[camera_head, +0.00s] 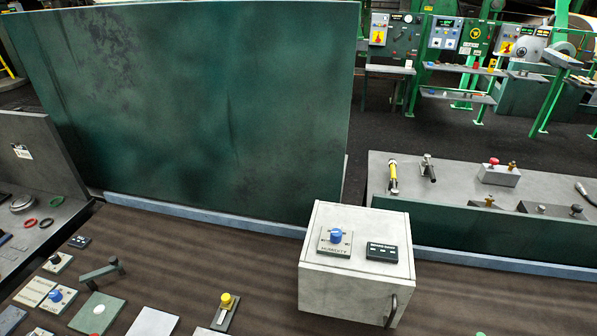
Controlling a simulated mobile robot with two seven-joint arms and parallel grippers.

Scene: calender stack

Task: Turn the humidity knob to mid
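The blue humidity knob (336,235) sits on a small pale plate marked HUMIDITY (322,250). The plate is on top of a white-grey box (340,283) on the brown worktop. The marks around the knob are too small to tell its setting. A small black unit (382,252) lies just right of the plate on the same box. Neither of my grippers shows in the head view, and nothing touches the knob.
A tall green panel (190,110) stands behind the worktop. At the left front are a yellow knob (226,299), another blue knob (55,295), a grey lever (100,272) and several plates. The box has a dark handle (391,310). Worktop around the box is clear.

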